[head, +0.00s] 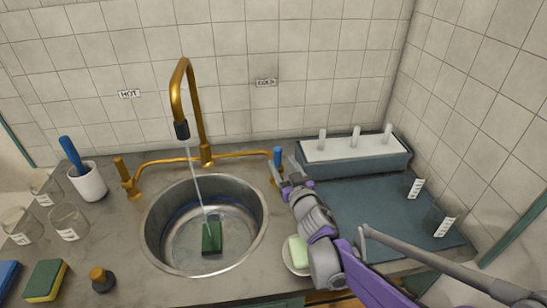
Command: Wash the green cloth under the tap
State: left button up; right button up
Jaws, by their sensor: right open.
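The green cloth (211,237) lies folded on the bottom of the round steel sink (262,222). The brass tap (183,95) arches over the sink, and a thin stream of water (199,180) runs from its dark spout down to the cloth. My right gripper (282,172) is open beside the blue-topped cold handle (278,153), right of the sink. I cannot tell whether its fingers touch the handle. The hot handle (122,170) is at the left end of the brass pipe. My left gripper is not in view.
A rack with white pegs (357,150) stands behind a dark mat (350,205) holding labelled glasses (444,224). A soap dish (288,262) lies under my right arm. Left are a white cup with a blue-handled tool (88,182), beakers (68,222), a sponge (45,281) and a stopper (102,279).

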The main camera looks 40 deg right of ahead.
jog(key=shift+w+d+f+t, duration=0.15)
jog(key=shift+w+t, duration=0.15)
jog(key=shift+w, duration=0.1)
jog(key=x, duration=0.7)
jog(key=shift+c, duration=0.2)
grip_shut()
dwell(1.0)
